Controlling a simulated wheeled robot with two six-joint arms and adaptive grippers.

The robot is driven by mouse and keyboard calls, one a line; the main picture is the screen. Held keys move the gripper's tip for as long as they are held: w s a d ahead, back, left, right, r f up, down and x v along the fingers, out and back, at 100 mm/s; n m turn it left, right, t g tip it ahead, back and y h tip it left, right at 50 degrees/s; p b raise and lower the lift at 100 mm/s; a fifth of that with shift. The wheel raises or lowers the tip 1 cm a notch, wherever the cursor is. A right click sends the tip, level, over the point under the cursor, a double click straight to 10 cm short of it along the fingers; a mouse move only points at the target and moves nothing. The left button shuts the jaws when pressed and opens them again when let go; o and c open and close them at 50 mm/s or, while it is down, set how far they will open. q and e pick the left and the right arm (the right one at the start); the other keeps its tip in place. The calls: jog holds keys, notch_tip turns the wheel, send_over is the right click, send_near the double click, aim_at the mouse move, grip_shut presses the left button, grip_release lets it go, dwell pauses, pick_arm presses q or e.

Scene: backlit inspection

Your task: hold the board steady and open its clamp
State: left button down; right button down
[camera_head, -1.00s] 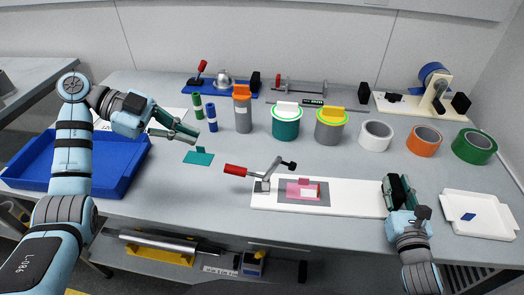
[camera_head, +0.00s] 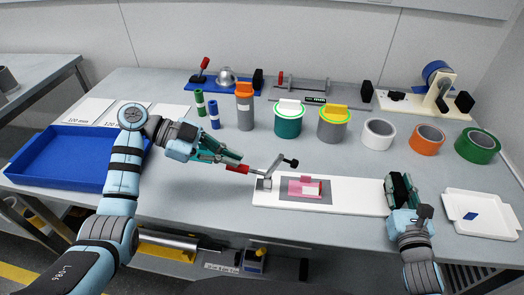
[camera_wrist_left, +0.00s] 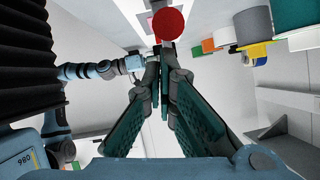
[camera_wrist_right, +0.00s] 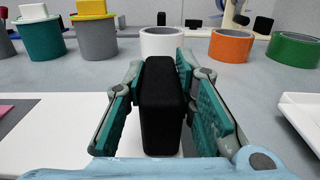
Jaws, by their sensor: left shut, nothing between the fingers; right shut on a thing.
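The long white board (camera_head: 350,196) lies on the bench. A pink piece (camera_head: 296,187) rests on its grey pad (camera_head: 318,202). At the board's left end stands a metal toggle clamp (camera_head: 268,181). Its red handle (camera_head: 238,169) points left, and its black-tipped arm (camera_head: 291,162) slants up and right. My left gripper (camera_head: 239,161) is shut and empty, right at the handle; whether they touch is unclear. The handle's round red end also shows in the left wrist view (camera_wrist_left: 168,24), just beyond the fingertips. My right gripper (camera_wrist_right: 163,82) is shut on the black block (camera_wrist_right: 161,105) at the board's right end.
A blue tray (camera_head: 60,180) is at the left and a white tray (camera_head: 500,231) at the right. Lidded pots, including a teal one (camera_head: 288,122), and tape rolls (camera_head: 379,134) stand behind the board. The bench just behind the board is clear.

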pick_arm(q)
jog(key=f+h, duration=0.1)
jog(key=a+f+h, duration=0.1)
jog(key=h, duration=0.1)
jog(key=shift+a+f, duration=0.2)
jog(key=shift+f, duration=0.05)
pick_arm(e)
jog(key=c, duration=1.2)
grip_release()
jog(key=shift+c, duration=0.2)
pick_arm(q)
jog(key=s+a+r, duration=0.1)
jog(key=a+r, duration=0.5)
jog(key=a, duration=0.3)
jog(key=shift+a+r, duration=0.25)
jog(key=shift+r, duration=0.1)
